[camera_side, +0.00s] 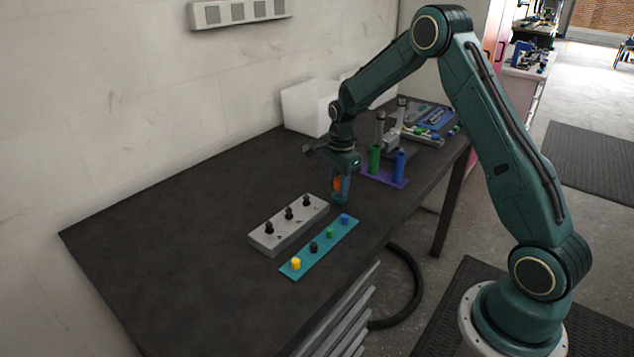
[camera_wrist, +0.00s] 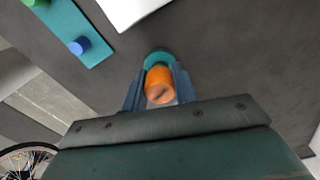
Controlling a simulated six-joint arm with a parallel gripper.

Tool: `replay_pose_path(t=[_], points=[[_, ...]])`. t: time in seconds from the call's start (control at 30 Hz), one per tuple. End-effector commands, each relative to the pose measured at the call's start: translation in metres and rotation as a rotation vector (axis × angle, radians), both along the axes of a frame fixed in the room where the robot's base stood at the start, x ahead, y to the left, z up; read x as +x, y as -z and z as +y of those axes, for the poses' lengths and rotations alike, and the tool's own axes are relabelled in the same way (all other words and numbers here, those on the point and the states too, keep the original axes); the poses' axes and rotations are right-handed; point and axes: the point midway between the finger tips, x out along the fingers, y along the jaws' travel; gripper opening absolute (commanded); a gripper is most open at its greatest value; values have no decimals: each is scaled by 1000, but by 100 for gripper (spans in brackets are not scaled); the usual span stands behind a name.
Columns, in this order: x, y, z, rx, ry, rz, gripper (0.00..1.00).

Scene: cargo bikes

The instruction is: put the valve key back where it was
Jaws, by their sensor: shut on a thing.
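My gripper (camera_side: 341,192) points down and is shut on an orange piece (camera_side: 338,184), which looks like the valve key. In the wrist view the orange piece (camera_wrist: 159,86) sits between the blue fingers, with a teal round part (camera_wrist: 158,58) at its far side. The fingers hide part of it. In the side view the gripper is low over the dark table, between the grey block and the purple strip (camera_side: 383,178). The purple strip carries a green cylinder (camera_side: 375,158) and a blue cylinder (camera_side: 399,166). I cannot tell whether the held piece touches the table.
A grey block (camera_side: 272,240) with three black knobs stands left of the gripper. A teal strip (camera_side: 318,253) with several coloured pegs lies in front of it. A white box (camera_side: 308,107) and assorted parts stand at the back. The table's left side (camera_side: 180,230) is clear.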

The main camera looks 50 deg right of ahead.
Motion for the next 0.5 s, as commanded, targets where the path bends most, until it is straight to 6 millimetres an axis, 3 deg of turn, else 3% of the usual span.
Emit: replay_pose_path(t=[0.5], points=[[0,12,0,0,0,1,0]])
